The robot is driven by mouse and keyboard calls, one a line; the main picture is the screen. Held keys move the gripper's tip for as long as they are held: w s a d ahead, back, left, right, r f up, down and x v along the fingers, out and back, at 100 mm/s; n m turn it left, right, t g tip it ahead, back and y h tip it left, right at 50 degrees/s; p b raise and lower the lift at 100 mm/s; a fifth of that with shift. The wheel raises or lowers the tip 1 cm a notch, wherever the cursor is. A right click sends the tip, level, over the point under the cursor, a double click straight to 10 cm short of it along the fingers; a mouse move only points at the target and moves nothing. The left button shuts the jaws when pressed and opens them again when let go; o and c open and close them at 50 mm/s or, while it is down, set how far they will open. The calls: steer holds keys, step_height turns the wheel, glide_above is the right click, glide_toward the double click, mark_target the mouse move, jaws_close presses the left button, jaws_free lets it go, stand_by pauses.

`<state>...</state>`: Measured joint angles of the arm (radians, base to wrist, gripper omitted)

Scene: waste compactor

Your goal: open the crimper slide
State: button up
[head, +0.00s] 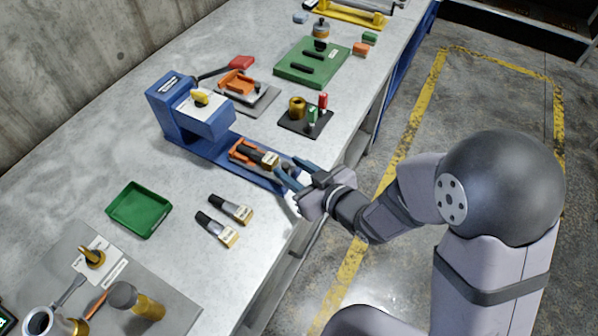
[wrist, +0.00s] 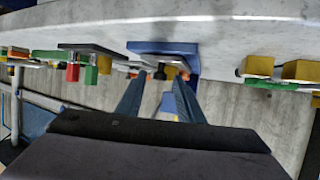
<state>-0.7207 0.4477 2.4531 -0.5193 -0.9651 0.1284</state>
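The blue crimper (head: 168,90) stands on the grey bench, with a yellow-topped press head over a long blue base. Its slide (head: 238,156), an orange nest holding a dark and gold connector (head: 262,157), sits out along the base, toward the bench's front edge. My gripper (head: 291,173) is at the front end of the base, its two blue fingers spread apart. In the wrist view, which is upside down, the open fingers (wrist: 157,84) point at the blue crimper (wrist: 160,48), with orange and dark parts between them. Contact with the slide's front end cannot be told.
Two loose connectors (head: 231,208) and a green tray (head: 139,209) lie left of the crimper. A black plate (head: 300,128) with brass, red and green pieces stands close on its right. A green board (head: 306,70) lies farther back. Floor beyond the bench is clear.

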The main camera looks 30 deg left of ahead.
steer(key=shift+v, duration=1)
steer(key=shift+s+d+r, duration=0.1)
steer(key=shift+d+r, duration=0.1)
steer(key=p, duration=0.3)
steer(key=shift+d+r+p, duration=0.2)
steer(key=shift+p, duration=0.15)
steer(key=p+v, duration=0.1)
steer(key=p, duration=0.4)
steer(key=shift+s+d+r, duration=0.15)
steer(key=shift+s+d, duration=0.05)
steer(key=shift+d, duration=0.1)
steer(key=shift+p+v, duration=1.15)
steer(key=shift+p, duration=0.05)
steer(key=shift+f, duration=0.2)
